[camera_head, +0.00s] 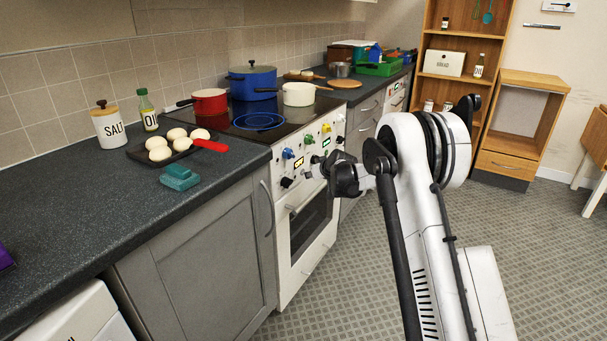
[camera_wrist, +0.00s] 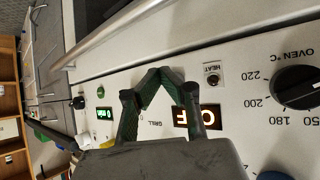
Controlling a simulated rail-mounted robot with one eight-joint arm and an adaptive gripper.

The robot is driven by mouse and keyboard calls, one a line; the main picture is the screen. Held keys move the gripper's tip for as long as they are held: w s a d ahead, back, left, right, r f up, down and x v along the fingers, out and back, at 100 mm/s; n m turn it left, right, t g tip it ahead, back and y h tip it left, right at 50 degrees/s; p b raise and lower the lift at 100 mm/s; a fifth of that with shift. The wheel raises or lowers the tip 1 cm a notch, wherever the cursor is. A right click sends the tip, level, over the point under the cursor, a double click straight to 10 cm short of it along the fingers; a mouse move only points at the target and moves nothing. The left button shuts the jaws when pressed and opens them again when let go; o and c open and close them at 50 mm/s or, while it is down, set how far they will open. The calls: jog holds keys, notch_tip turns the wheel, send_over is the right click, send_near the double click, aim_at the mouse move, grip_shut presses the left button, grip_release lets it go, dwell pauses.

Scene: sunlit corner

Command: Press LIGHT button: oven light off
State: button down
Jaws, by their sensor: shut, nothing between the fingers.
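The white oven (camera_head: 291,258) has a front control panel (camera_wrist: 235,55) with dials, small buttons and lit displays. My gripper (camera_head: 314,166) is at the panel, its fingers pointing at it; whether they touch it I cannot tell. In the wrist view my gripper (camera_wrist: 160,73) is shut and empty, its tips between a green-lit display (camera_wrist: 104,113) and the HEAT fitting (camera_wrist: 212,80). An orange display reading OFF (camera_wrist: 207,118) is partly behind one finger. No LIGHT label is readable; my gripper may hide it. The oven window (camera_head: 311,224) looks dark.
The oven door handle (camera_wrist: 115,30) runs close to the panel. The black oven temperature dial (camera_wrist: 298,88) protrudes nearby. Pots, including a white one (camera_head: 298,94), stand on the hob above. The floor (camera_head: 365,250) before the oven is open.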

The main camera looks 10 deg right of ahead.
jog(key=s+d, duration=0.3)
jog(key=d, duration=0.1)
jog(key=shift+s+d+b, duration=0.25)
jog(key=shift+s+b, duration=0.05)
jog(key=shift+s, duration=0.05)
jog(key=s+a+r+m+g+h+p, duration=0.1)
jog(key=s+a+r+p, duration=0.15)
jog(key=s+r, duration=1.05)
jog(key=s+a+r+m+p, duration=0.1)
jog(key=s+r+p, duration=0.2)
jog(key=s+r, duration=0.95)
jog(key=s+d+r+m+g+h+p, duration=0.1)
jog(key=s+p, duration=0.5)
jog(key=s, duration=2.8)
jog(key=shift+s+m+g+h, duration=0.3)
jog(key=shift+m+g+h, duration=0.25)
jog(key=shift+h, duration=0.25)
